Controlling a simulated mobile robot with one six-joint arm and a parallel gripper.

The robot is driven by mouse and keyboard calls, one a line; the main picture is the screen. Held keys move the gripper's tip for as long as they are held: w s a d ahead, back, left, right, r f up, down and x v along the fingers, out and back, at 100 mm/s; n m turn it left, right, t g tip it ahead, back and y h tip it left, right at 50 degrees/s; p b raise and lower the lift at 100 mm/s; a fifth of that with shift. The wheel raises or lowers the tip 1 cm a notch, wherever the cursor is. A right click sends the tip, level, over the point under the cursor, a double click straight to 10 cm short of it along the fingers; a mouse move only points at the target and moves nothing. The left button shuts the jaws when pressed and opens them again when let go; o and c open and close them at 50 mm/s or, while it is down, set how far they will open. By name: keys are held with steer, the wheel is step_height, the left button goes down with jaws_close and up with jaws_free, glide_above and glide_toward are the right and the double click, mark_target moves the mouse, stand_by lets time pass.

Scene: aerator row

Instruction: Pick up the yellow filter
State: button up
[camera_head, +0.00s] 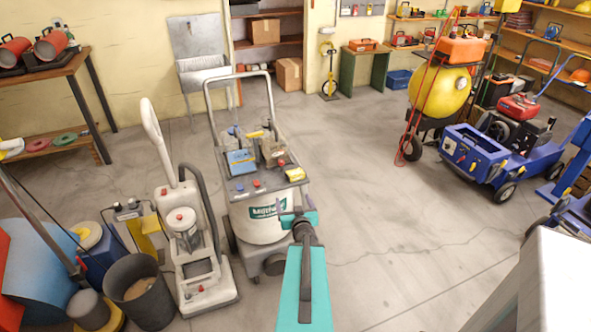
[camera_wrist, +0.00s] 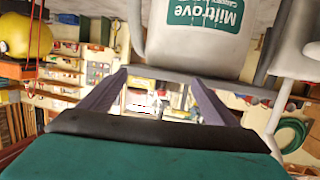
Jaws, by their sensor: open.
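A white machine with a green Miltrove label (camera_head: 268,211) stands at the centre, with tools on its grey top tray (camera_head: 240,188). A small yellow piece (camera_head: 295,174) lies at the tray's right front corner, and another yellow piece (camera_head: 256,134) shows farther back. I cannot tell which, if either, is the yellow filter. My gripper (camera_head: 298,218) is open in front of the machine's body, below the tray. In the wrist view its two fingers (camera_wrist: 158,82) are spread with nothing between them. The machine's body (camera_wrist: 200,45) appears upside down there; no filter is recognisable.
A white upright cleaner (camera_head: 190,240) stands close left of the machine, beside a dark bin (camera_head: 140,290). A yellow round tank (camera_head: 440,92) and a blue cart (camera_head: 490,150) stand to the right. The floor between the machine and cart is clear.

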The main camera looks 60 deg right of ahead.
steer(key=p, duration=0.1)
glide_toward(296, 177)
steer(key=s, duration=0.1)
steer(key=shift+a+f+t+h, duration=0.3)
steer(key=shift+a+f+h, duration=0.05)
steer(key=shift+f+h, duration=0.05)
steer(key=shift+w+d+f+b, duration=0.15)
steer(key=shift+f+b, duration=0.05)
steer(key=shift+b, duration=0.45)
steer(key=w+d+b, duration=0.1)
steer(key=b, duration=0.2)
steer(key=shift+f, duration=0.15)
steer(key=shift+w+d+b, duration=0.3)
steer(key=shift+d+b, duration=0.05)
steer(key=shift+b, duration=0.9)
steer(key=b+x, duration=0.3)
steer(key=b, duration=0.1)
steer(key=shift+x, duration=1.4)
